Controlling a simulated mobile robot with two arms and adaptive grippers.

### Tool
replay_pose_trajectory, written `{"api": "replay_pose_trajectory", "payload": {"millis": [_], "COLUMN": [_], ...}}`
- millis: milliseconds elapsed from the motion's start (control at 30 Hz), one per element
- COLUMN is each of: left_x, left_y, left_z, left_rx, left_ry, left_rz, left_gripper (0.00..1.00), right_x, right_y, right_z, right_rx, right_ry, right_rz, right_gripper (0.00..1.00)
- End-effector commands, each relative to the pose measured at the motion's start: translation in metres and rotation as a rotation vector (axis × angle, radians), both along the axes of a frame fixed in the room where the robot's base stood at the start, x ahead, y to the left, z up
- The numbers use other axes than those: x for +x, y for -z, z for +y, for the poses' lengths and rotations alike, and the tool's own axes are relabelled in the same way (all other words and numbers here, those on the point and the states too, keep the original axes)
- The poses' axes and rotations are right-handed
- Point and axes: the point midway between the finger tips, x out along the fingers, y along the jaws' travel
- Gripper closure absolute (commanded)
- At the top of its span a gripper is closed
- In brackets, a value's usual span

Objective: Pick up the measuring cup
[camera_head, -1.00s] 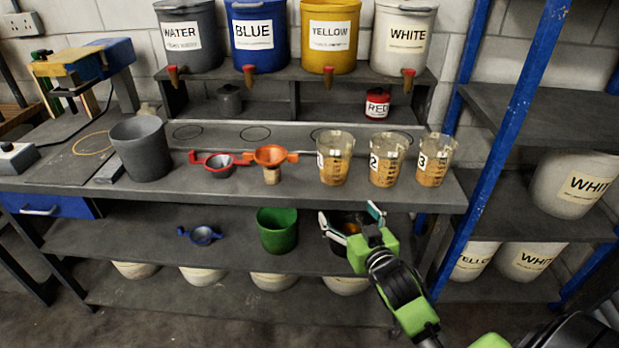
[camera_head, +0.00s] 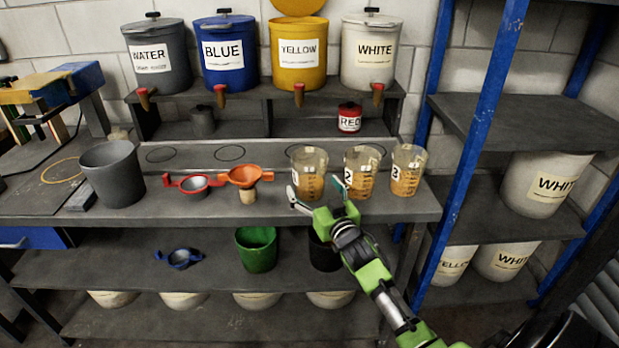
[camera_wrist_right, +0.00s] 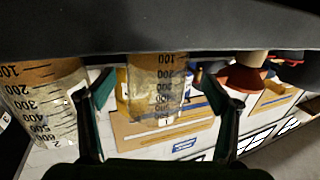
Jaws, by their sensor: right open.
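Three clear measuring cups with brownish lower parts stand in a row on the bench: cup 1 (camera_head: 309,170), cup 2 (camera_head: 357,172) and cup 3 (camera_head: 407,170). My right gripper (camera_head: 315,190) is open and empty in front of cup 1, its fingertips overlapping the cup's lower part in the head view. In the right wrist view, which looks upside down, cup 1 (camera_wrist_right: 157,88) shows between the two fingers (camera_wrist_right: 158,95). Cup 2 (camera_wrist_right: 45,105) is beyond the finger on the left there. I cannot tell whether a finger touches cup 1. My left gripper is out of view.
The bench's front edge (camera_head: 220,212) is below my gripper. A blue rack post (camera_head: 478,130) rises on the right.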

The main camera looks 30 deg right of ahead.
Motion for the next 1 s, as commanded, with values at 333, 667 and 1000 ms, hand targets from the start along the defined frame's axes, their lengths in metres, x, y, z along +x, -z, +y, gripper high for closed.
{"api": "replay_pose_trajectory", "payload": {"millis": [333, 667, 1000], "left_x": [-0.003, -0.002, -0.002], "left_y": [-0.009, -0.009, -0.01], "left_z": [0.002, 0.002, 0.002], "left_rx": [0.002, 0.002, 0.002], "left_ry": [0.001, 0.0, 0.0], "left_rz": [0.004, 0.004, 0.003], "left_gripper": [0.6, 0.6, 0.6], "right_x": [0.039, 0.043, 0.043], "right_y": [-0.003, -0.002, -0.004], "right_z": [-0.013, -0.013, -0.013], "right_rx": [-0.001, -0.001, -0.002], "right_ry": [0.0, 0.0, -0.001], "right_rz": [-0.001, 0.0, -0.005], "right_gripper": [0.18, 0.18, 0.71]}}
